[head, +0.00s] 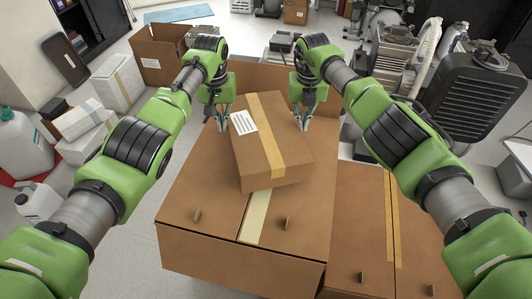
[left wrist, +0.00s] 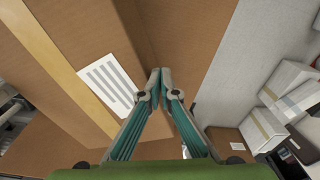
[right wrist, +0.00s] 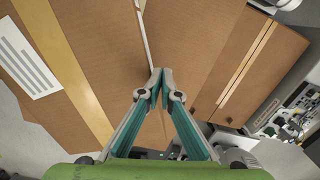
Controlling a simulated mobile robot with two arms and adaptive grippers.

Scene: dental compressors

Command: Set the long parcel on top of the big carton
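The long parcel (head: 285,158) is a brown box with a yellow tape strip and a white label. It lies slightly turned over the top of the big carton (head: 195,190); I cannot tell for sure whether its whole underside touches. My left gripper (head: 222,126) is at the parcel's far left side, and my right gripper (head: 303,126) is at its far right side. In the left wrist view the fingertips (left wrist: 160,74) meet, empty, beside the labelled parcel (left wrist: 70,50). In the right wrist view the fingertips (right wrist: 160,74) also meet with nothing between them.
Another taped carton (head: 350,220) adjoins the big carton on the right. An open box (head: 160,55) stands behind on the left. White boxes (head: 118,82) and jugs are at the left, and compressors (head: 395,55) and a dark finned unit (head: 470,95) at the right.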

